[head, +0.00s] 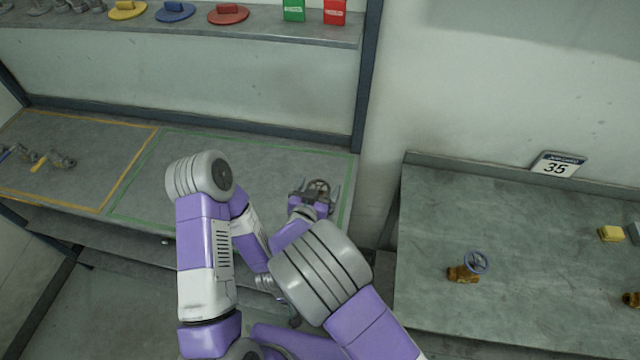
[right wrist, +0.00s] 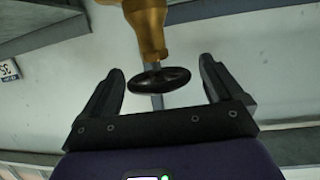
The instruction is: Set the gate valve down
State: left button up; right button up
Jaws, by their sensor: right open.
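A gate valve with a brass body (right wrist: 148,28) and a dark round handwheel (right wrist: 160,80) shows in the right wrist view. My right gripper (right wrist: 162,68) is open, with one finger on each side of the handwheel and a visible gap to both. In the head view my right gripper (head: 315,194) is over the right end of the green-outlined area (head: 150,215) on the bench. The wheel (head: 319,186) shows between its fingers; the valve body is mostly hidden there. I cannot tell whether the valve touches the bench. My left gripper (head: 294,318) is low in the middle, mostly hidden behind my right arm.
A yellow-outlined area (head: 130,178) at left holds several small metal parts (head: 58,160). A shelf (head: 270,30) above carries coloured discs and boxes. The green-outlined area's left part is clear.

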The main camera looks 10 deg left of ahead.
jog(key=v, duration=0.5)
jog(key=shift+s+r, duration=0.15)
jog(key=shift+s, duration=0.15)
